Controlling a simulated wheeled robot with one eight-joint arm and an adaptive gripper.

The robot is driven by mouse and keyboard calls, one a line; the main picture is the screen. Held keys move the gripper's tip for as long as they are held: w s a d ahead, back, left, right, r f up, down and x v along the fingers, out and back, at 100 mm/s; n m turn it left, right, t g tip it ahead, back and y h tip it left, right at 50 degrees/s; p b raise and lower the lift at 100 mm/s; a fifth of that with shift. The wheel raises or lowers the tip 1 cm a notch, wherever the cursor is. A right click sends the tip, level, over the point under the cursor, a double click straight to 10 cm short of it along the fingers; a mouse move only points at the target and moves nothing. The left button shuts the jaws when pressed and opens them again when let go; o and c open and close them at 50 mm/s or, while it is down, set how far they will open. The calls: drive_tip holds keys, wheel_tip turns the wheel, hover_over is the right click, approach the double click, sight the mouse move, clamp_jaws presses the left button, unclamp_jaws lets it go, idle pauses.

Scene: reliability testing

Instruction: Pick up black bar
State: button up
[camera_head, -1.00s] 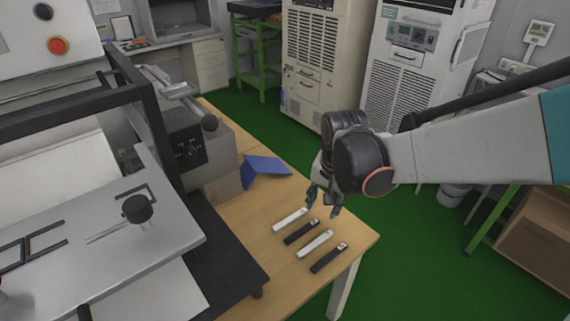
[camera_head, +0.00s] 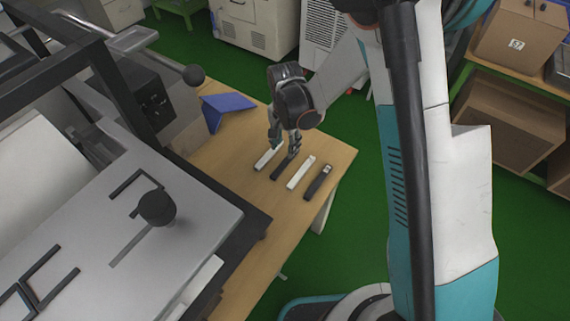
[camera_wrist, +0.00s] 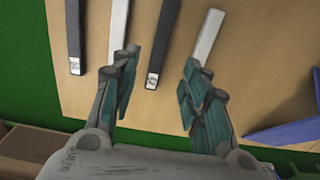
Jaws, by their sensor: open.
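Two black bars and two white bars lie side by side, alternating, on the wooden table. The left black bar (camera_head: 281,168) is just below my gripper (camera_head: 283,150) in the head view. In the wrist view this black bar (camera_wrist: 162,42) lies between the two spread fingers of my gripper (camera_wrist: 160,75), its labelled end toward me. My gripper is open and empty, pointing down above the bars; its exact height is hard to tell. The other black bar (camera_head: 318,183) lies at the right end of the row, and shows at left in the wrist view (camera_wrist: 75,38).
A white bar lies on each side of the nearer black bar: one left (camera_head: 264,159), one right (camera_head: 300,172). A blue folded piece (camera_head: 226,108) sits behind on the table (camera_head: 330,155). A grey machine (camera_head: 150,225) stands at left. The table's front right is clear.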

sight(285, 162)
drive_tip(key=shift+s+f+b, duration=0.1)
drive_tip(key=shift+f+b, duration=1.25)
drive_tip(key=shift+f, duration=2.65)
drive_tip(key=shift+r, duration=0.1)
clamp_jaws()
